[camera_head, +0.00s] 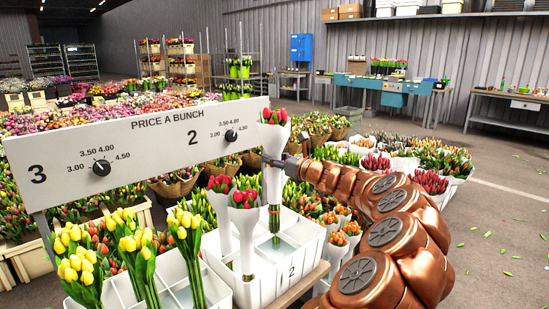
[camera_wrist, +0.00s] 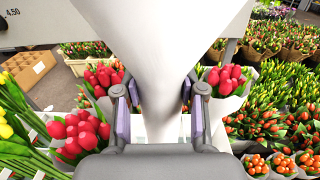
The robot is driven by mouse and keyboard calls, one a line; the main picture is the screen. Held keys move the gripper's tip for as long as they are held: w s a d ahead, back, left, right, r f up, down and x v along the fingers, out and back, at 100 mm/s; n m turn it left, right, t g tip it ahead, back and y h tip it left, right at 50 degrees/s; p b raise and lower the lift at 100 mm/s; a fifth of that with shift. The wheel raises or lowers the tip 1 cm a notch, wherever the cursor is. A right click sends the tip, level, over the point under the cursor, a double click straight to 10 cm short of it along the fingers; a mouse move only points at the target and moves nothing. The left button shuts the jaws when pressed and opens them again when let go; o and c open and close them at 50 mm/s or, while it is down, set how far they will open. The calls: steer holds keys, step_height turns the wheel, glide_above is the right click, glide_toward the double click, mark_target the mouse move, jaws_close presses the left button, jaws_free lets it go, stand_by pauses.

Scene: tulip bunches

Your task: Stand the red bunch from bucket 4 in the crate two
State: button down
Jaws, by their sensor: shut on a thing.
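My gripper (camera_head: 272,160) is shut on a red bunch (camera_head: 274,117) in a white sleeve, held upright. In the wrist view the two fingers (camera_wrist: 160,112) close on the sleeve (camera_wrist: 158,60) from both sides. The bunch's bare green stems hang over the white crate two (camera_head: 257,292), marked 2, at one of its compartments; I cannot tell whether the stem ends touch the bottom. Two sleeved red bunches stand at the left in this crate, a front one (camera_head: 243,199) and a back one (camera_head: 220,184). Bucket 4 cannot be identified.
A white price board (camera_head: 140,122) with dials for 3 and 2 stands just behind the crates. Yellow bunches (camera_head: 76,254) stand in the compartmented crate at left. Buckets of red and orange tulips (camera_head: 430,181) lie behind my arm. Open floor (camera_head: 500,220) is at right.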

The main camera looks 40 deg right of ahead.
steer(key=shift+r+p, duration=0.25)
steer(key=shift+p, duration=0.05)
steer(key=shift+s+f+b, duration=0.15)
steer(key=shift+f+b, duration=0.3)
steer(key=shift+f, duration=1.45)
steer(key=b, duration=0.3)
glide_above(278, 220)
steer(key=w, duration=0.2)
steer(key=shift+s+f, duration=0.2)
steer(key=shift+f, duration=4.5)
steer(key=shift+f+b, duration=2.9)
steer(key=shift+f, duration=1.2)
steer(key=shift+f+b, duration=0.45)
steer(key=shift+f, duration=0.15)
jaws_free()
